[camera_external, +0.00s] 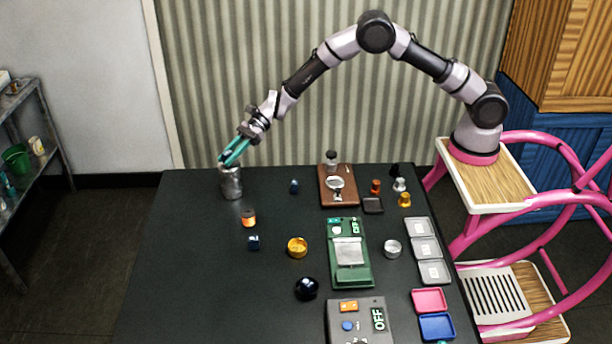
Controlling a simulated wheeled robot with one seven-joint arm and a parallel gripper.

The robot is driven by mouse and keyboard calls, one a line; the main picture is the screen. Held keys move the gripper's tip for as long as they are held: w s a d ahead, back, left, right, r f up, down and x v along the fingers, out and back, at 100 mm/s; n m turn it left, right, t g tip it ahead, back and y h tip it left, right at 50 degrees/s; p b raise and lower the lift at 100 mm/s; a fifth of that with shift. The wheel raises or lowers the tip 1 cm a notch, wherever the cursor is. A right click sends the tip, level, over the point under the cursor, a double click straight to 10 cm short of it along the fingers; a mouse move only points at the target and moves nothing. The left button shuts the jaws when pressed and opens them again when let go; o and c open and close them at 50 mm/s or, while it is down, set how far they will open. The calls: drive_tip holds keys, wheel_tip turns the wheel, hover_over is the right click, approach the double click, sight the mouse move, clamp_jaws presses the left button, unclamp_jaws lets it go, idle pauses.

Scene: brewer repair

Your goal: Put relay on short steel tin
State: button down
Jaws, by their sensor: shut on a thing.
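My gripper (226,160), with teal fingers, is at the far left corner of the table, pointing down and to the left. It is shut on a small dark blue thing, which looks like the relay (228,155); the fingers hide much of it. The gripper is just above the rim of a taller steel tin (231,184); I cannot tell whether they touch. A low, round steel tin (392,248), which looks like the short steel tin, stands right of the green scale, far from my gripper. Nothing shows on top of it.
A brass tin (297,248), dark ball (307,288), green scale (350,276), brown board (326,198) and grey trays (434,271) fill the middle and right. The front left is clear.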

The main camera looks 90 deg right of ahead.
drive_tip(key=c, duration=0.7)
unclamp_jaws()
drive_tip(key=shift+f, duration=0.1)
